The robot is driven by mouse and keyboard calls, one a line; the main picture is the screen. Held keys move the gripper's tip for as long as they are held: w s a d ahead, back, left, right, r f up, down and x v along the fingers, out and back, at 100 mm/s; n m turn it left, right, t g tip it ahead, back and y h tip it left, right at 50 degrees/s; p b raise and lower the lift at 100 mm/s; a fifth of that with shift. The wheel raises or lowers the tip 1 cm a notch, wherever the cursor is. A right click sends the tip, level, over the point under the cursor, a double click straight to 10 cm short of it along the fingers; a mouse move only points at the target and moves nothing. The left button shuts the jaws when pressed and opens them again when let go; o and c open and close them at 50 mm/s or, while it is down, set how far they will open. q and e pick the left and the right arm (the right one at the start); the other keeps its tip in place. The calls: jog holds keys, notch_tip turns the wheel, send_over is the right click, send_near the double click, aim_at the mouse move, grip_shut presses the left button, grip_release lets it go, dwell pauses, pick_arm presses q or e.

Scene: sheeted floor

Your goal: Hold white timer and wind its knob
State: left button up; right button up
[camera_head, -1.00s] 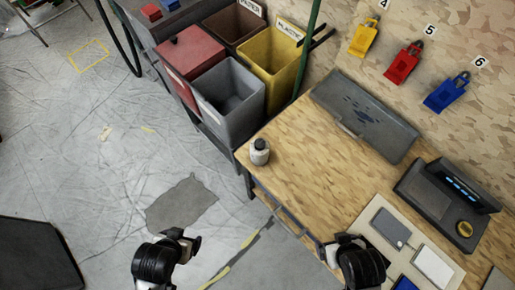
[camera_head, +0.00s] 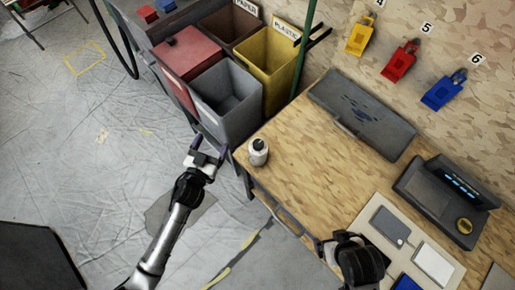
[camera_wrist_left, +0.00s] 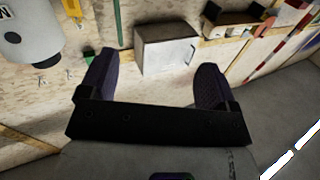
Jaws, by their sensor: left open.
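The white timer (camera_head: 258,154), a small upright cylinder with a dark knob on top, stands at the near left corner of the wooden bench. My left gripper (camera_head: 210,149) is open and empty, just left of the timer and beyond the bench edge, without touching it. In the left wrist view, the two dark fingers are spread with nothing between them, and a pale rounded body, apparently the timer (camera_wrist_left: 32,30), is at the upper left. My right gripper (camera_head: 328,248) is low over the bench's front edge; its fingers are not clear.
A grey bin (camera_head: 228,100), a red box (camera_head: 188,65) and a yellow bin (camera_head: 267,66) stand behind my left gripper. A grey case (camera_head: 360,115) lies on the bench, with a dark device (camera_head: 447,195) to the right. The bench middle is clear.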

aim_at(255, 155)
jog(key=shift+d, duration=0.1)
jog(key=shift+f, duration=0.1)
pick_arm(q)
jog(key=d+f+m+g+h, duration=0.2)
jog(key=d+m+g+h, duration=0.1)
jog(key=m+g, duration=0.1)
jog(key=d+f+m+g+h, duration=0.2)
jog(key=d+m+g+h, duration=0.2)
jog(key=g, duration=0.3)
jog(key=d+f+m+g+h, duration=0.2)
jog(key=d+m+g+h, duration=0.1)
jog(key=d+m+g, duration=0.1)
jog(key=shift+s+d+m+g+h+b, duration=0.1)
jog(key=shift+s+m+g+h+b, duration=0.15)
jog(key=shift+g, duration=0.3)
jog(key=shift+s+d+m+g+h+b, duration=0.15)
jog(key=shift+m+g, duration=0.2)
jog(key=shift+g, duration=0.2)
pick_arm(e)
jog(key=shift+f, duration=0.35)
pick_arm(q)
jog(key=shift+d+f, duration=0.1)
jog(key=shift+d, duration=0.75)
pick_arm(e)
jog(key=shift+r, duration=0.1)
pick_arm(q)
jog(key=shift+c, duration=0.5)
